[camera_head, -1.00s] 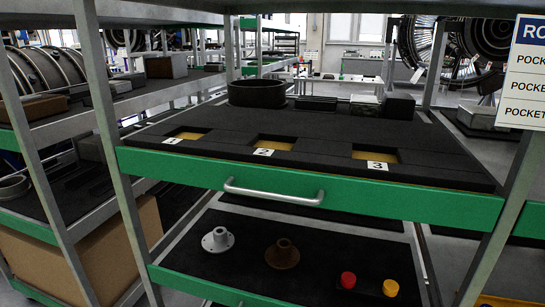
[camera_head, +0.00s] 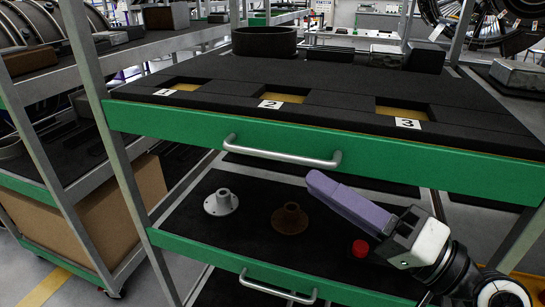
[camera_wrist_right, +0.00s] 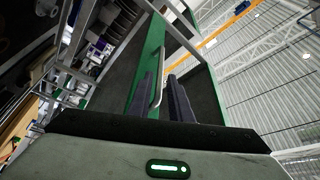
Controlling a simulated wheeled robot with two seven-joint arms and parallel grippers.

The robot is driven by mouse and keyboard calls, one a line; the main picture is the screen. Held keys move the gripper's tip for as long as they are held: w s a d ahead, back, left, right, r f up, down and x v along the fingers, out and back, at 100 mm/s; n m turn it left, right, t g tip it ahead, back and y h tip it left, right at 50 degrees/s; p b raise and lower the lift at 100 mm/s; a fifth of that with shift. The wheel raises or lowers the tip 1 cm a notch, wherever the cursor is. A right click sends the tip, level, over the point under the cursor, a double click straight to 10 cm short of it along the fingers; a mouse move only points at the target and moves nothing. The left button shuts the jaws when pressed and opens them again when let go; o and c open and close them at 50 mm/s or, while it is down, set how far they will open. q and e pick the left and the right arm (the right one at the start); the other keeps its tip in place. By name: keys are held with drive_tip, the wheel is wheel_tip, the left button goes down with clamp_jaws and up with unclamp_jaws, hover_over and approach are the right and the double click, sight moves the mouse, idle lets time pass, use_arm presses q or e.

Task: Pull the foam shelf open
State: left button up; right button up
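The foam shelf (camera_head: 420,155) has a green front and a black foam top with numbered pockets 1, 2 and 3. Its silver bar handle (camera_head: 282,156) crosses the middle of the green front. My right gripper (camera_head: 318,182) comes in from the lower right, its purple-grey fingers just below the handle's right end in the head view. In the right wrist view the two fingers (camera_wrist_right: 161,85) stand apart, with the handle (camera_wrist_right: 157,78) showing in the gap between them; no grip on it shows. My left gripper is not in view.
A lower shelf (camera_head: 215,262) holds a grey flanged part (camera_head: 221,202), a brown flanged part (camera_head: 290,219) and a red knob (camera_head: 360,249). A black ring (camera_head: 264,41) and boxes stand at the foam shelf's back. A rack post (camera_head: 95,110) stands left.

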sight(273, 155)
drive_tip(key=p+x, duration=0.1)
drive_tip(key=x, duration=0.3)
drive_tip(key=p+x, duration=0.2)
drive_tip(key=x, duration=0.3)
drive_tip(key=shift+w+a+r, duration=0.1)
drive_tip(key=shift+r, duration=0.15)
drive_tip(key=shift+w+a, duration=0.2)
drive_tip(key=shift+a, duration=0.15)
clamp_jaws()
